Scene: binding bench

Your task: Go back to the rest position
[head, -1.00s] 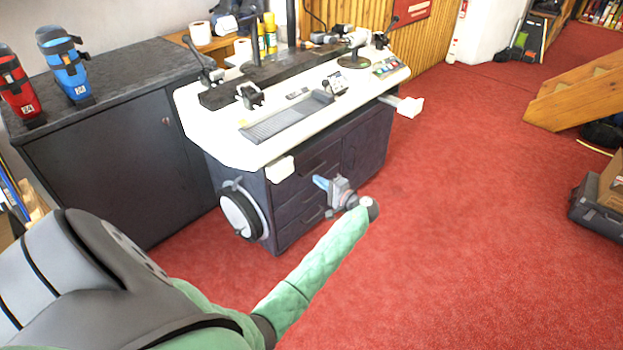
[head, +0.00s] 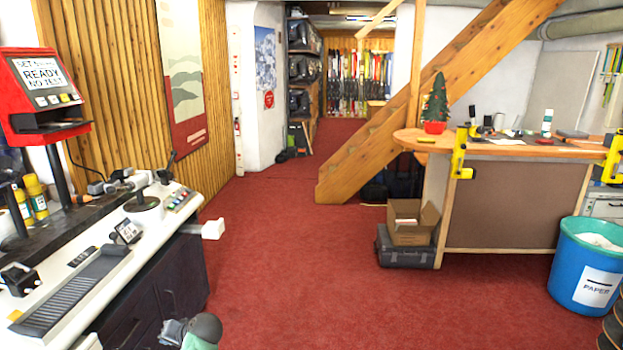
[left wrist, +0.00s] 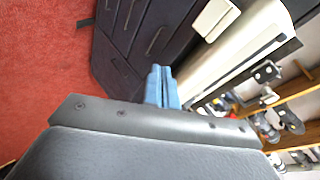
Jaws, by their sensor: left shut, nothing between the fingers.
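My left gripper (left wrist: 160,74) shows in the left wrist view with its two blue fingers together and nothing between them. In the head view, part of the left gripper (head: 174,331) and its wrist show at the bottom edge, in front of the dark cabinet under the white workbench (head: 150,243). In the wrist view the fingers point toward the bench's dark drawer front (left wrist: 135,30). My right gripper is in neither view.
A red display machine (head: 42,95) stands over the bench at the left. The red carpet (head: 300,260) is open in the middle. A cardboard box (head: 410,222) on a dark case, a wooden counter (head: 510,148) and a blue paper bin (head: 585,265) stand at right.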

